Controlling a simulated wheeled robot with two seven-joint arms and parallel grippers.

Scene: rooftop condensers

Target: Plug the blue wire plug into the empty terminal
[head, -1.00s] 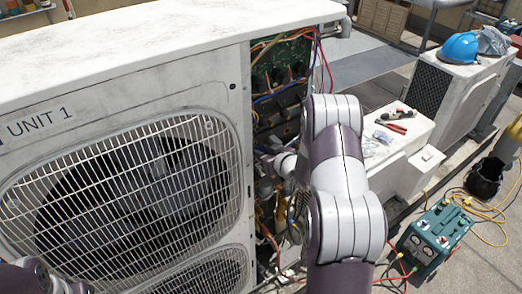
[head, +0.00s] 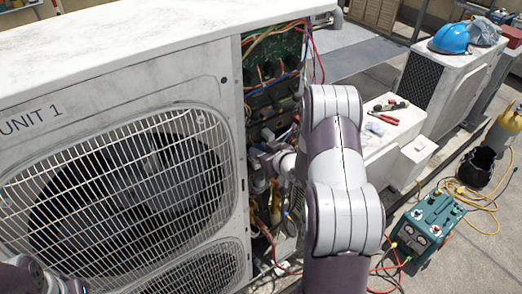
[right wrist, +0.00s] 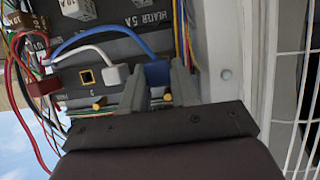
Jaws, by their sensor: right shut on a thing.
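The blue plug (right wrist: 157,73) sits between the two fingers of my right gripper (right wrist: 160,76), which is shut on it. Its blue wire arcs up and to the left. The empty terminal (right wrist: 86,76), a square socket with a gold rim, is left of it on the dark terminal block. A white plug (right wrist: 116,75) sits between them. I cannot tell whether the blue plug touches the block. In the head view my right arm reaches into the open bay of Unit 1 and hides the plug. Only a link of my left arm shows, at lower left.
A red plug (right wrist: 42,87) with red wires is left of the empty terminal. The unit's fan grille (head: 130,190) is left of the bay. Red pliers (head: 387,118) lie on a white casing. A green machine (head: 428,228) with hoses stands on the floor.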

